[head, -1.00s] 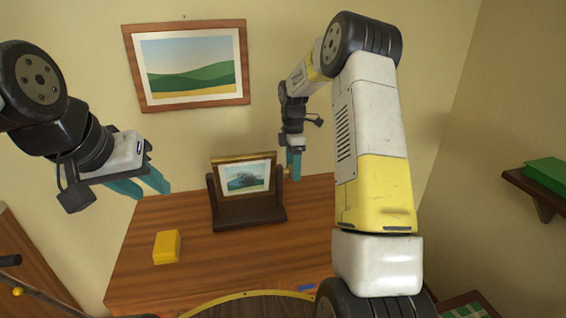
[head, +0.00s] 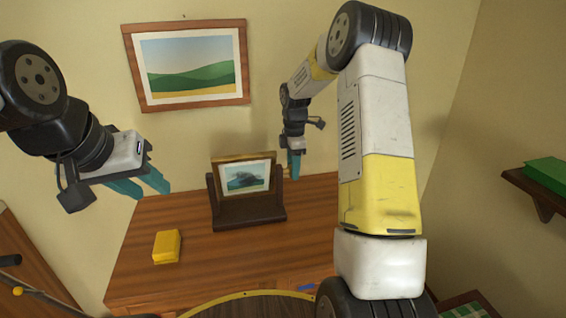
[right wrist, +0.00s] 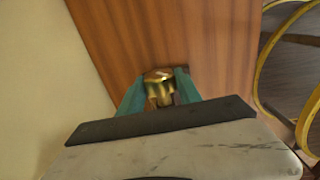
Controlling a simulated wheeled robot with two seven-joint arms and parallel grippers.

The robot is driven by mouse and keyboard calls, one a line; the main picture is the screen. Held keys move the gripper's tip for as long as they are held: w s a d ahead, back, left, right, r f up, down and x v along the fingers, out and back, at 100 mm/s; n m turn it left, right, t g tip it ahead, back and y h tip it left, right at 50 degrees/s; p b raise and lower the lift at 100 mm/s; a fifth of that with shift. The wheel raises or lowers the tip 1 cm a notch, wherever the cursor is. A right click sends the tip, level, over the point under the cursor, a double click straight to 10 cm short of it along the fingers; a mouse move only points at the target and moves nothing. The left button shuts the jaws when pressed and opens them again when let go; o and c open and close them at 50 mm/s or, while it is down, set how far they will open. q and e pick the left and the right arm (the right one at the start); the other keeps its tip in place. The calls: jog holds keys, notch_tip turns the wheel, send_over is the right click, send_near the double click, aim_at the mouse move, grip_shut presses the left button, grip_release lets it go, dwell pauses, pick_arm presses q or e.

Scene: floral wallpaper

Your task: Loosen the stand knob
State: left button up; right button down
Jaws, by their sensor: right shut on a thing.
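A dark wooden stand (head: 249,213) with two uprights sits on the table and holds a small gold-framed picture (head: 246,178) between them. The brass stand knob (right wrist: 159,88) shows in the right wrist view between the teal fingertips. My right gripper (head: 294,166) points down at the right side of the stand and is shut on the knob, with a finger on each side of it; it also shows in the right wrist view (right wrist: 160,92). In the head view the knob is hardly visible. My left gripper (head: 147,186) is open and empty at the left, above the table's left edge.
The brown wooden table (head: 205,258) has a yellow block (head: 166,246) at its left and a small blue thing (head: 305,287) near its front edge. A landscape picture (head: 190,65) hangs behind. A shelf with a green book (head: 547,173) is at the right.

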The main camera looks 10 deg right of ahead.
jog(key=t, duration=0.3)
jog(key=shift+s, duration=0.3)
jog(key=t, duration=0.5)
jog(key=shift+s+a+f, duration=0.15)
jog(key=shift+s+f, duration=0.05)
jog(key=t, duration=0.5)
jog(key=shift+s+d+f, duration=0.2)
jog(key=shift+d+f, duration=0.05)
jog(key=shift+f, duration=0.15)
jog(key=shift+t+y, duration=0.3)
jog(key=shift+t, duration=1.8)
jog(key=shift+w+a, duration=0.1)
jog(key=c, duration=0.8)
grip_release()
jog(key=shift+c, duration=0.2)
